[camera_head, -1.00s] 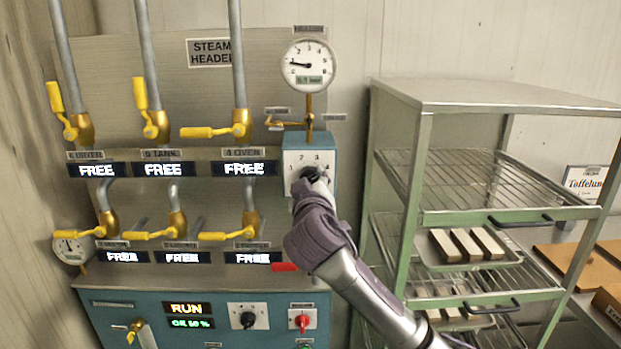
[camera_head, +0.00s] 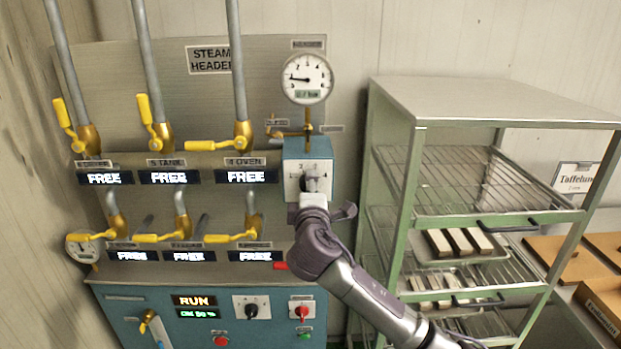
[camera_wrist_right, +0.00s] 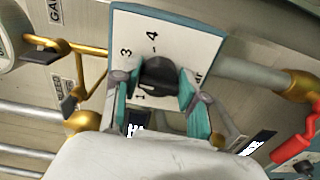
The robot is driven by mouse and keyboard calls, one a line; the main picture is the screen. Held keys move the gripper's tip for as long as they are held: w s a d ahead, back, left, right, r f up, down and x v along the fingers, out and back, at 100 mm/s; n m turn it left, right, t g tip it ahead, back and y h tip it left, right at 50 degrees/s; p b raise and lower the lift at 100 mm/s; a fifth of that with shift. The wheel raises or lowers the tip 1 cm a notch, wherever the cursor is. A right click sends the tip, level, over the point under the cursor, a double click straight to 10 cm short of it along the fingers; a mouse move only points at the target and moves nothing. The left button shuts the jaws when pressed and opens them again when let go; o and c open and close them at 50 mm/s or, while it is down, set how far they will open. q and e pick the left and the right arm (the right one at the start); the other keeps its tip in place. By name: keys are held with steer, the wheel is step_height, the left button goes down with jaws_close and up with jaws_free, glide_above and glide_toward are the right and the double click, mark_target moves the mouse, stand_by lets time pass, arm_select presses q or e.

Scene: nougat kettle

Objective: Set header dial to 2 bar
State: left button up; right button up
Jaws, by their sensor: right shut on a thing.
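The header dial is a black knob on a white plate (camera_head: 318,167) with numbers, fixed to a blue box (camera_head: 308,148) below the header gauge. In the right wrist view the black knob (camera_wrist_right: 158,74) sits between the two teal finger pads of my right gripper (camera_wrist_right: 157,92), which is shut on it. The numbers 3, 4 and 1 show around the knob; the 2 and the pointer are hard to make out there. The round white header gauge (camera_head: 307,79) has its needle pointing left, with a small green readout too blurred to read. My left gripper is not in view.
Yellow valve levers (camera_head: 210,146) on several pipes stand left of the dial. Displays (camera_head: 245,177) there read FREE. A lower blue panel (camera_head: 180,320) shows RUN, a black knob and a red switch. A green wire-shelf rack (camera_head: 411,170) stands close on the right.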

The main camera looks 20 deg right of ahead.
steer(key=n+p, duration=0.2)
steer(key=shift+r+n, duration=0.15)
steer(key=shift+n, duration=0.15)
steer(key=shift+n+p, duration=0.95)
steer(key=shift+n, duration=0.25)
steer(key=shift+f, duration=0.2)
steer(key=o, duration=1.1)
steer(key=shift+r, duration=0.1)
steer(key=shift+s, duration=0.15)
steer(key=v, duration=1.1)
steer(key=shift+s+a, duration=0.2)
steer(key=shift+s, duration=0.15)
